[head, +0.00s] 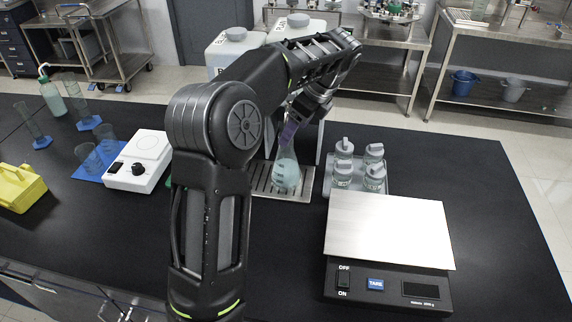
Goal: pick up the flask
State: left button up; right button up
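The flask (286,174) is clear glass with a pale blue-green tint and stands upright on a slotted metal tray (262,186) near the middle of the bench. My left arm rises from the bottom, bends over the bench and reaches down behind its own links. My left gripper (291,131) is at the flask's neck from above, with a purple-tinted part showing there. The fingertips are small and partly hidden, so I cannot tell whether they grip the neck. My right gripper is out of the picture.
Several capped bottles on a grey tray (327,186) stand close right of the flask. A scale (390,232) is at front right. A white stirrer (139,161), blue mat (92,169) and yellow carrier (20,188) are at left. White containers (228,48) stand behind. The bench's right end is clear.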

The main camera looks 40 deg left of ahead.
aim_at(286, 160)
pick_arm(q)
jog(key=shift+b+x, duration=1.05)
jog(key=shift+x, duration=0.45)
jog(key=shift+w+r, duration=0.1)
jog(key=p+x, duration=0.1)
jog(key=x, duration=0.3)
jog(key=shift+a+f+p, duration=0.15)
jog(key=shift+f+p, duration=0.15)
jog(key=shift+p, duration=0.1)
jog(key=shift+w+f, duration=0.1)
jog(key=shift+f, duration=0.2)
grip_shut()
